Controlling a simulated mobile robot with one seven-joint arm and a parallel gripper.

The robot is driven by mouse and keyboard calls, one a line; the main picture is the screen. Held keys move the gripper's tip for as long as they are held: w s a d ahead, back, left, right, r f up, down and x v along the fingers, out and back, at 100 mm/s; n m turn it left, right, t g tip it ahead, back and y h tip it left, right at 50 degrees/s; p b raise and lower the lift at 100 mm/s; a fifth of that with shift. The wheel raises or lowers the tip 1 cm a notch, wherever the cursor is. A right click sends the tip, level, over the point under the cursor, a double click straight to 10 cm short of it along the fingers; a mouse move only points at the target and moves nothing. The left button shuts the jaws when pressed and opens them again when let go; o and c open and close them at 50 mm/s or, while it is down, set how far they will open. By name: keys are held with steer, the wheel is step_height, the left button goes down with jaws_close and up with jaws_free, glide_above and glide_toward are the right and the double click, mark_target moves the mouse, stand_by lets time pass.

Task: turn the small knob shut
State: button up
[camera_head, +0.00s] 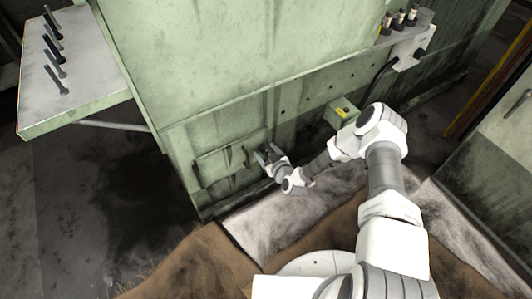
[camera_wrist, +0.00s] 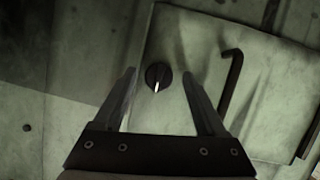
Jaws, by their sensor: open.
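The small knob (camera_wrist: 158,76) is round and black with a pale pointer mark. In the wrist view it sits on a light green panel, between and slightly beyond the fingertips of my gripper (camera_wrist: 158,75). The mark points down, toward my gripper's palm. My gripper is open, with one finger on each side of the knob and a visible gap to each. I cannot tell how far the fingertips are from the panel. In the head view my gripper (camera_head: 266,155) is low at the green machine's front, and the knob cannot be made out there.
A dark bent handle (camera_wrist: 230,85) stands on the panel just right of my right finger. In the head view, a small box with a yellow top (camera_head: 343,111) sits right of my gripper. A shelf with several bolts (camera_head: 80,100) juts out at the upper left.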

jaws_close()
steer(key=shift+a, duration=0.1)
stand_by(0.4)
steer(key=n+t+h, duration=0.1)
steer(key=n, duration=0.1)
steer(key=shift+s+a+n+p, duration=0.1)
steer(key=shift+a+n+p, duration=0.05)
steer(key=shift+n+p, duration=0.25)
steer(key=n+t, duration=0.1)
steer(key=n, duration=0.1)
steer(key=n+t+h, duration=0.1)
steer(key=n, duration=0.1)
steer(key=shift+a+f+t+h+b, duration=0.1)
steer(key=shift+f+t+h+b, duration=0.1)
steer(key=shift+t+h+b, duration=0.15)
steer(key=n, duration=0.2)
steer(key=n+t, duration=0.1)
steer(key=shift+s+f+n+t, duration=0.15)
steer(key=shift+n+t, duration=0.1)
steer(key=shift+n, duration=0.15)
steer(key=shift+f+n+t, duration=0.1)
steer(key=shift+n+t, duration=0.6)
steer(key=shift+n, duration=1.1)
